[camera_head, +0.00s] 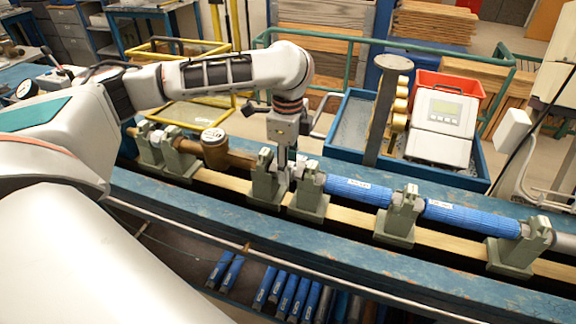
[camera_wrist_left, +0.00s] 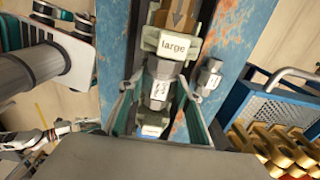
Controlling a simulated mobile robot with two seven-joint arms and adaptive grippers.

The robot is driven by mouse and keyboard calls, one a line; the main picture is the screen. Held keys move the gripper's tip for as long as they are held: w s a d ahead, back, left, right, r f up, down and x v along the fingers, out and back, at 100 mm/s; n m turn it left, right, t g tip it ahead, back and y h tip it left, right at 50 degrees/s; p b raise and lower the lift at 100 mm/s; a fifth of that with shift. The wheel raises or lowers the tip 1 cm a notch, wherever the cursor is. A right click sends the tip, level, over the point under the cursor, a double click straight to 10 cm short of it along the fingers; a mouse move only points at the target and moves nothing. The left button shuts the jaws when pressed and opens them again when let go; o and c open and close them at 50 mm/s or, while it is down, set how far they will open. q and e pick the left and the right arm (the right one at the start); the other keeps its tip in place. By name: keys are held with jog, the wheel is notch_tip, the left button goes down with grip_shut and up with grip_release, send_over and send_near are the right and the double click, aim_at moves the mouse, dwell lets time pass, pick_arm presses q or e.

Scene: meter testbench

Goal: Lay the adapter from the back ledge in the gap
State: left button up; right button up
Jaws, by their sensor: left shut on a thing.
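My left gripper (camera_head: 283,174) points straight down between two green pipe supports, the left one (camera_head: 267,185) and the right one (camera_head: 310,192). In the left wrist view the fingers (camera_wrist_left: 157,92) are shut on a small grey adapter (camera_wrist_left: 160,68) with a white label, in line with the pipe row. A support face marked "large" (camera_wrist_left: 173,45) lies just beyond it. Another small grey piece (camera_wrist_left: 209,80) with a white label sits on the blue back ledge (camera_wrist_left: 226,45) beside the gripper. Whether the held adapter touches the supports cannot be told. My right gripper is out of view.
A brass meter (camera_head: 215,149) is on the line at left; blue pipes (camera_head: 358,190) run along supports to the right. Behind the bench stand a dark post (camera_head: 384,110) and a blue tray (camera_head: 345,127). Blue tubes (camera_head: 286,290) lie on the shelf below.

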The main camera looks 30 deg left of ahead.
pick_arm(q)
jog(key=shift+f, duration=0.3)
dwell(0.5)
jog(key=o, duration=1.4)
jog(key=shift+o, duration=0.2)
jog(key=shift+r, duration=4.8)
